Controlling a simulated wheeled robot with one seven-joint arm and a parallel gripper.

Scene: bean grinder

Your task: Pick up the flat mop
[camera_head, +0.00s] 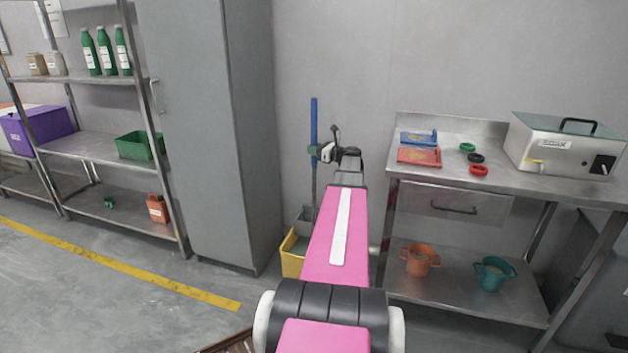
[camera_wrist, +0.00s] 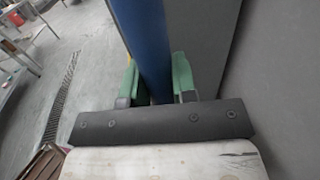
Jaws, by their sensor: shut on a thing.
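The flat mop (camera_head: 314,122) stands upright against the grey wall, with a blue upper handle and a grey lower pole. Its lower end goes down towards the yellow mop bucket (camera_head: 291,262), and its head is hidden. My gripper (camera_head: 322,153) is at the handle, near the lower end of the blue part. In the wrist view my gripper (camera_wrist: 158,82) has its green fingers on both sides of the blue handle (camera_wrist: 146,40), shut on it. My pink arm covers part of the bucket.
A tall grey cabinet (camera_head: 205,130) stands close on the left of the mop. A steel table (camera_head: 480,187) with a grinder machine (camera_head: 562,143) stands on the right. Shelves (camera_head: 95,145) with bottles and bins are at the far left. Open floor (camera_head: 90,300) lies at the front left.

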